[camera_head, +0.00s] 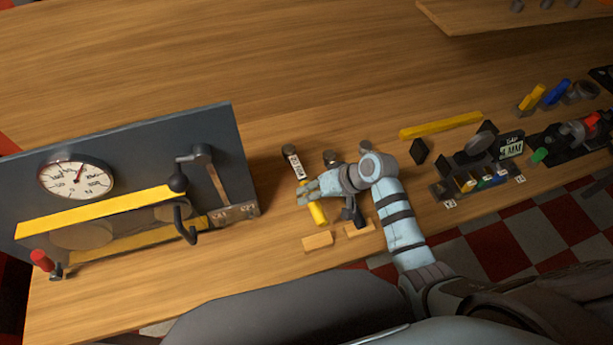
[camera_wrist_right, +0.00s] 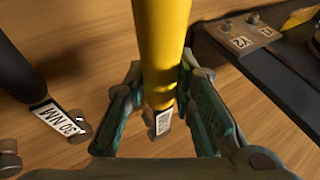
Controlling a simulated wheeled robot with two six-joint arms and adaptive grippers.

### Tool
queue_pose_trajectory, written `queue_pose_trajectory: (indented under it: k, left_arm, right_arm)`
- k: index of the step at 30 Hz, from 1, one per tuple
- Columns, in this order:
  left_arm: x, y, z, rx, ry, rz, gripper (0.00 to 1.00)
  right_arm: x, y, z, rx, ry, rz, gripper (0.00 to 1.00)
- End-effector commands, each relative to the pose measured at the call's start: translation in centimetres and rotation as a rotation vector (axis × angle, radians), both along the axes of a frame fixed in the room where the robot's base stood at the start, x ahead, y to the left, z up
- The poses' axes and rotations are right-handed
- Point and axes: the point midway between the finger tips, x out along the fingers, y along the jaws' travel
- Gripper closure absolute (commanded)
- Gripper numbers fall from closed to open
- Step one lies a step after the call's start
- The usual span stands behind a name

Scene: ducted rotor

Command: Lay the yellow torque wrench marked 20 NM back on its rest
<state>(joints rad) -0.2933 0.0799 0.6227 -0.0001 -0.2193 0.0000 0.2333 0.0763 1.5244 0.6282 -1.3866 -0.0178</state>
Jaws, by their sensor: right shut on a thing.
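The yellow torque wrench (camera_head: 318,214) is in my right gripper (camera_head: 306,190), which is shut on it. Its yellow handle points toward the front edge, and its pale label and dark head (camera_head: 290,152) point away from me. In the right wrist view the yellow handle (camera_wrist_right: 161,45) runs between the two fingers, with a small label beyond them that is hard to read there. Light wooden rest blocks (camera_head: 317,240) lie just in front of the handle's end. I cannot tell whether the wrench touches anything below. My left gripper is not in view.
A dark-handled wrench (camera_wrist_right: 22,75) with a white label lies beside it, partly under my right arm in the head view. A grey panel with a dial gauge (camera_head: 76,178) and crank stands to the left. A black tool rack (camera_head: 480,180) stands right. The table behind is clear.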

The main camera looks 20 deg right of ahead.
Motion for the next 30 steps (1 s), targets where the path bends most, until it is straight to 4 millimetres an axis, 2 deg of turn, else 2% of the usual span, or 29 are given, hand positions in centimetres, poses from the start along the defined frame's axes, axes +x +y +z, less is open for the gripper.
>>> queue_pose_trajectory:
  k: [11, 14, 24, 30]
  left_arm:
    - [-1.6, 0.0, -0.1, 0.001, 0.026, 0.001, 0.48]
    - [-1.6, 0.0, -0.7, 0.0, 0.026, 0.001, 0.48]
    - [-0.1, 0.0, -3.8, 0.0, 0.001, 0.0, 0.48]
    - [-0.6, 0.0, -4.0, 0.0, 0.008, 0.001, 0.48]
  right_arm:
    - [0.1, -0.1, 0.2, 0.001, -0.008, -0.002, 1.0]
    - [0.1, -0.1, -0.6, 0.001, -0.008, -0.002, 1.0]
    - [0.1, 0.0, -5.2, 0.002, -0.008, -0.001, 1.0]
    - [0.1, 0.0, -5.7, 0.001, -0.008, 0.0, 1.0]
